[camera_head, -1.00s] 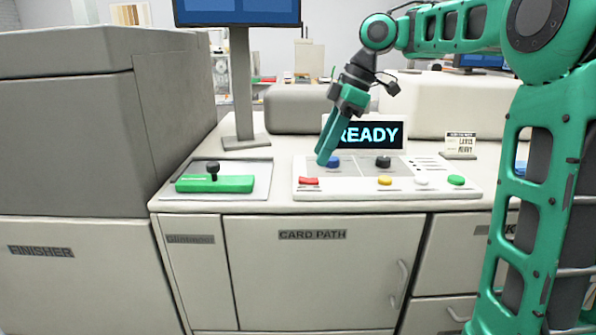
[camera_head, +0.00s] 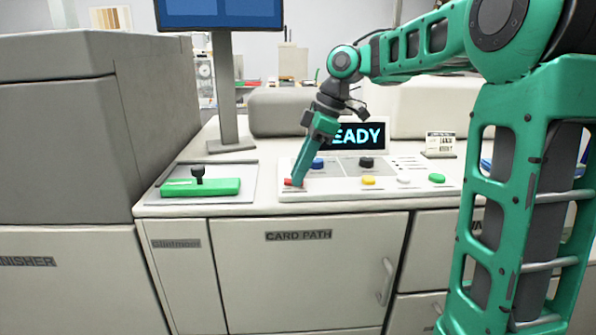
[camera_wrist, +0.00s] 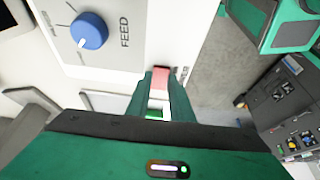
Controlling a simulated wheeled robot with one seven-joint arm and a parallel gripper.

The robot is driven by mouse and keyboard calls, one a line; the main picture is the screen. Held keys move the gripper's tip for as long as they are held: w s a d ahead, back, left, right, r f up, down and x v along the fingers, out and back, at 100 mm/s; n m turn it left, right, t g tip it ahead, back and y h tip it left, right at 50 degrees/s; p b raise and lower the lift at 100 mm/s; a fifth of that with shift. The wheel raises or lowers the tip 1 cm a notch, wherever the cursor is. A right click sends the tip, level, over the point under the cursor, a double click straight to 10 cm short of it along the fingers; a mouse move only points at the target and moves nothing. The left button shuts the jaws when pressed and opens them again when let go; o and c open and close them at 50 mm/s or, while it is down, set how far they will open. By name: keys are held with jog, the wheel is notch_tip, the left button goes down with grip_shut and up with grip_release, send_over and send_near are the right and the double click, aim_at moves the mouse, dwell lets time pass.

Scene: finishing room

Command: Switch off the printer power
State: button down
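The printer's sloped control panel (camera_head: 330,190) stands on the cabinet top. A red switch (camera_head: 290,182) sits at its left front corner. My gripper (camera_head: 298,180) points down, and its tips are at the red switch, partly covering it. In the wrist view the switch (camera_wrist: 160,76) shows just past the fingertips (camera_wrist: 160,88). I cannot tell whether they touch. A blue knob (camera_wrist: 89,30) marked FEED is beside the switch.
Black (camera_head: 366,163), yellow (camera_head: 368,181), white and green (camera_head: 437,178) controls lie right of the switch. A green bar with a black knob (camera_head: 198,174) sits on a plate to the left. A monitor post (camera_head: 224,90) and the grey finisher (camera_head: 60,130) stand left.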

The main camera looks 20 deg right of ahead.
jog(key=shift+w+a+r+g+h, duration=0.1)
jog(key=shift+a+g+h, duration=0.1)
jog(key=shift+h, duration=0.4)
jog(key=shift+w+a+r+g+h, duration=0.1)
jog(key=shift+a+g+h, duration=0.1)
jog(key=shift+h, duration=0.4)
jog(key=c, duration=1.6)
grip_release()
jog(key=shift+o, duration=0.2)
